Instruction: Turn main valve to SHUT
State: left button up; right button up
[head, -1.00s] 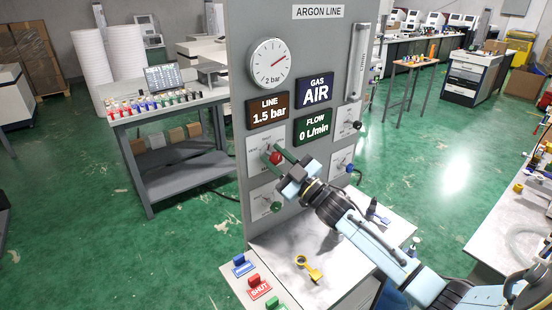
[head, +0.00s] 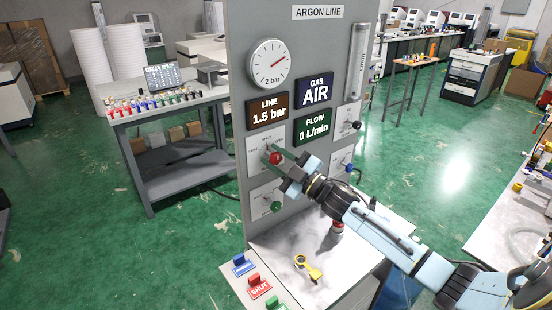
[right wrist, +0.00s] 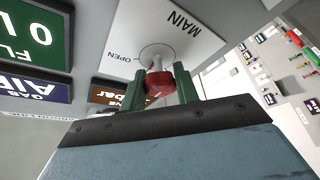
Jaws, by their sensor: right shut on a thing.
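The main valve has a red handle (head: 274,158) on a white plate (head: 254,150) on the grey argon panel. In the right wrist view the red handle (right wrist: 158,88) sits between the green fingers, and the plate (right wrist: 185,32) reads MAIN and OPEN. My right gripper (head: 280,156) is shut on the red handle; it also shows in the right wrist view (right wrist: 160,90). The fingers hide part of the handle and plate. My left gripper is not in view.
The panel (head: 240,100) shows LINE 1.5 bar, GAS AIR and FLOW 0 L/min. Other valves include a green one (head: 276,207) below and a black knob (head: 357,125) at right. A yellow item (head: 308,268) and a red SHUT tag (head: 258,285) lie below.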

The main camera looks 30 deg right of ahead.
jog(key=o, duration=1)
jog(key=shift+c, duration=0.2)
jog(key=b+v, duration=0.2)
jog(key=v, duration=1.1)
jog(key=shift+s, duration=0.2)
